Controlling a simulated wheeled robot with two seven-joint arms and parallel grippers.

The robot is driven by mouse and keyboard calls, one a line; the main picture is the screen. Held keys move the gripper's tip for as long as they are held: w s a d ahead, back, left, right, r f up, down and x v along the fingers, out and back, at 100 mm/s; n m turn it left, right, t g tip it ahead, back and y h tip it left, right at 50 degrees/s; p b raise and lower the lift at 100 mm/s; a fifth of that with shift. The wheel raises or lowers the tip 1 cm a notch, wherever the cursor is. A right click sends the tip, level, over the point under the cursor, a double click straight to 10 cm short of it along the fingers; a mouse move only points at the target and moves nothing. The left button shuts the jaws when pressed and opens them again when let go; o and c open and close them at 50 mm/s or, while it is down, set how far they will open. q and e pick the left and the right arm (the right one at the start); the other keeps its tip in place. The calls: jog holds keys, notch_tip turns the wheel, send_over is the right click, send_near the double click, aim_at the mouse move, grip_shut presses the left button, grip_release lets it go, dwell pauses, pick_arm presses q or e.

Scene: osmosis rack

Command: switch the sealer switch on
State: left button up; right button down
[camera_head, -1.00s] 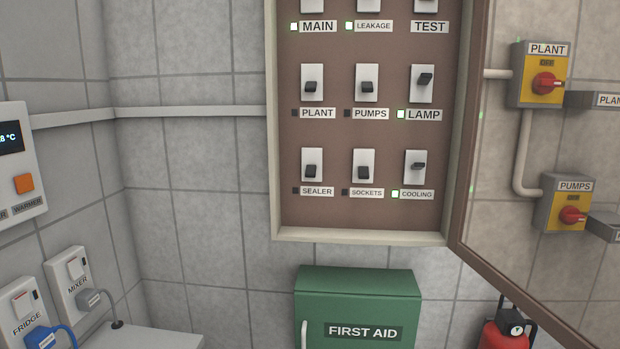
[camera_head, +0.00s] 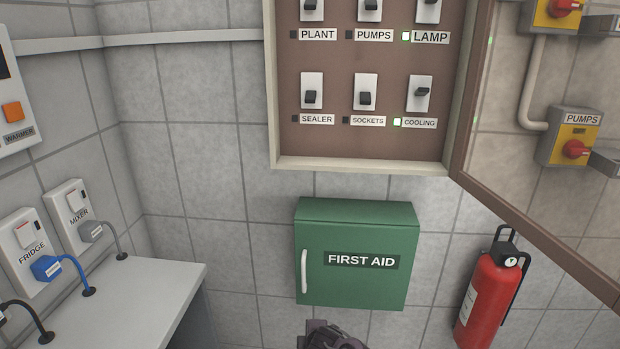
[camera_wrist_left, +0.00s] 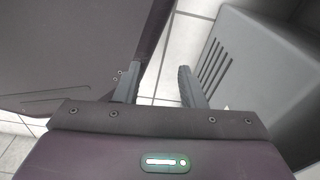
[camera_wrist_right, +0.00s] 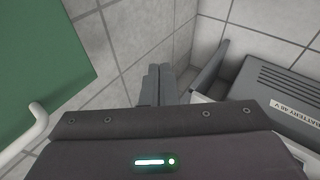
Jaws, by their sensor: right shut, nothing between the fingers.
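The sealer switch (camera_head: 312,97) is in the lower left of the switch rows in the open wall cabinet in the head view. Its dark lever is down, and the small indicator beside its SEALER label (camera_head: 317,119) is dark. My right gripper (camera_wrist_right: 159,84) is shut and empty in the right wrist view, beside the green first aid box (camera_wrist_right: 45,45). A dark part of my arm shows at the bottom of the head view, below that box and well below the switch. My left gripper (camera_wrist_left: 158,85) is open and empty, pointing towards the tiled floor.
The sockets switch (camera_head: 366,98) is down with a dark indicator; the cooling switch (camera_head: 420,92) is up and lit. The cabinet door (camera_head: 545,235) stands open on the right. A first aid box (camera_head: 355,285) is below, with a fire extinguisher (camera_head: 488,300) right and a counter (camera_head: 150,290) left.

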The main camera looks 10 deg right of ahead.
jog(key=w+a+r+n+t+h+b, duration=0.1)
jog(key=w+r+n+t, duration=0.15)
jog(key=r, duration=0.75)
jog(key=w+a+r+n+t, duration=0.1)
jog(key=w+r+n, duration=0.3)
jog(key=r, duration=0.5)
jog(key=w+a+r+n+t+h+b, duration=0.1)
jog(key=w+a+r+n, duration=0.15)
jog(key=r, duration=0.75)
pick_arm(q)
jog(key=f, duration=0.1)
jog(key=w+f+b, duration=0.1)
jog(key=w, duration=0.1)
jog(key=shift+w+d+f+b, duration=0.25)
jog(key=shift+f+b, duration=0.1)
jog(key=shift+f, duration=0.05)
pick_arm(e)
jog(key=s+d+r+n+t+h, duration=0.2)
jog(key=r+n+t, duration=0.1)
jog(key=r, duration=0.9)
jog(key=s+d+r+n+t+h, duration=0.2)
jog(key=s+r+n+t, duration=0.1)
jog(key=r, duration=1)
jog(key=shift+d+n+h, duration=0.3)
jog(key=shift+n, duration=0.4)
